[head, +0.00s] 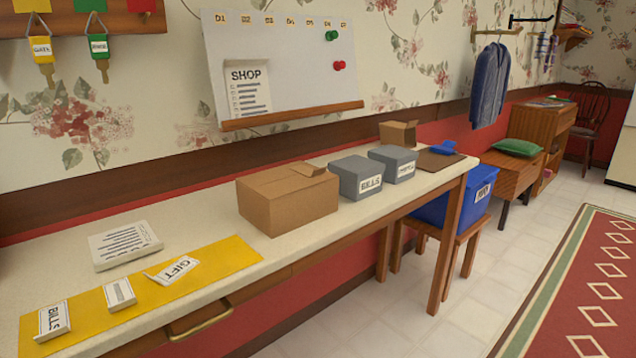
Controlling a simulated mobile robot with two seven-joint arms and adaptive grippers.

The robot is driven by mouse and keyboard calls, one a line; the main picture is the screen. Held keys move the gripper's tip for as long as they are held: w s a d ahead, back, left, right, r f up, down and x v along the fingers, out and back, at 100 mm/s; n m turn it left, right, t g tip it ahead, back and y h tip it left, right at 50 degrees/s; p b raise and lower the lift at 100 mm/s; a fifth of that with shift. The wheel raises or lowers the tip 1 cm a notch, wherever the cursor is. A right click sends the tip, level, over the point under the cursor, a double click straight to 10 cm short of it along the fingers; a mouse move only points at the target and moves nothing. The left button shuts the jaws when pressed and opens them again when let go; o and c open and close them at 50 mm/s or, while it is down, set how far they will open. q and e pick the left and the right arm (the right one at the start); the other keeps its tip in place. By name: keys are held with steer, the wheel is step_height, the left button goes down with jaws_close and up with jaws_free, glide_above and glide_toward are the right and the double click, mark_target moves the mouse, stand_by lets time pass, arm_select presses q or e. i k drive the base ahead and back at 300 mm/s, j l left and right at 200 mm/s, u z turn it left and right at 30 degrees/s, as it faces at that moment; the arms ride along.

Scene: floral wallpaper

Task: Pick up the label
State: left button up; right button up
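Several labels lie on a yellow mat (217,259) at the left front of the counter. A white label reading GIFT (173,269) lies at an angle, with one end raised or folded. A small pale label (120,294) with faint grey lines lies left of it. A thicker label reading BILLS (54,320) is near the mat's left end. Grey boxes behind bear labels too: one reads BILLS (370,184), the other (406,170) is too small to read surely. Neither of my grippers is in view.
A printed paper stack (125,245) lies behind the mat. A brown cardboard box (288,200) stands mid-counter, with the grey boxes (356,164) to its right. A blue bin (455,206) sits on a stool below. A drawer handle (200,321) juts from the counter's front.

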mark_target(54, 321)
steer(key=l+u, duration=0.1)
steer(key=u, duration=1.15)
